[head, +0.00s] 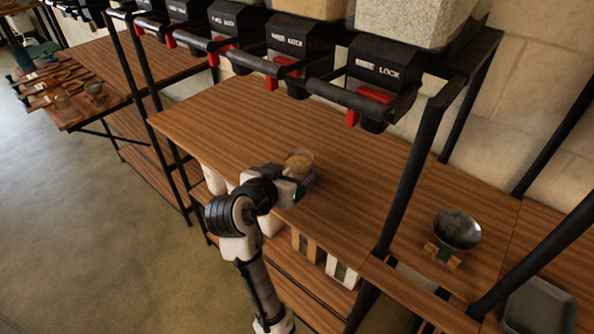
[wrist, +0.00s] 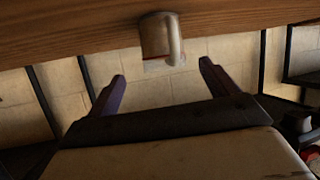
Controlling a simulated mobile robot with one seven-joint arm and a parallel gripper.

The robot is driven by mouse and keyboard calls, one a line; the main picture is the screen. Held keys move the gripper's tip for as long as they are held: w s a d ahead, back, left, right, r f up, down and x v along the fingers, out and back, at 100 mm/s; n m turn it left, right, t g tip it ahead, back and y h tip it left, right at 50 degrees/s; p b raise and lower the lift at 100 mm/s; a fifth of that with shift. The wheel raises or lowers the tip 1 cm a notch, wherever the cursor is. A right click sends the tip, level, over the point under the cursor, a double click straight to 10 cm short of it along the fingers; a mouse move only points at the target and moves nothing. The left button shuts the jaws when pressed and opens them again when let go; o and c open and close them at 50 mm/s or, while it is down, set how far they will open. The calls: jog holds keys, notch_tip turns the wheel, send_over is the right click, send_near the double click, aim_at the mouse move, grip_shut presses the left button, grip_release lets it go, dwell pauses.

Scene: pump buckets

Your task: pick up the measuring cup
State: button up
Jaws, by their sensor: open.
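The measuring cup (head: 299,161) stands upright on the wooden counter (head: 345,187), with something brownish-yellow showing in its top. My gripper (head: 299,182) is just in front of it and hides its lower part in the head view. In the wrist view the counter is at the top and the cup (wrist: 155,38) appears upside down, pale and see-through, with a handle and a red line near its rim. My gripper (wrist: 162,72) is open there. The cup lies in line with the gap between the fingers, beyond the tips; nothing is held.
A row of black dispensers with red levers (head: 376,94) hangs above the back of the counter. A dark post (head: 408,180) rises at the counter's right. A scale with a metal bowl (head: 457,230) and a grey tray (head: 540,305) are further right. The counter left of the cup is clear.

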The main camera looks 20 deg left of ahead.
aim_at(293, 168)
jog(key=shift+p+x, duration=0.9)
jog(key=shift+x, duration=2.1)
jog(key=shift+a, duration=0.2)
jog(key=c, duration=1.2)
notch_tip(293, 168, up, 10)
jog(key=shift+r+b, duration=0.1)
jog(key=shift+b, duration=0.45)
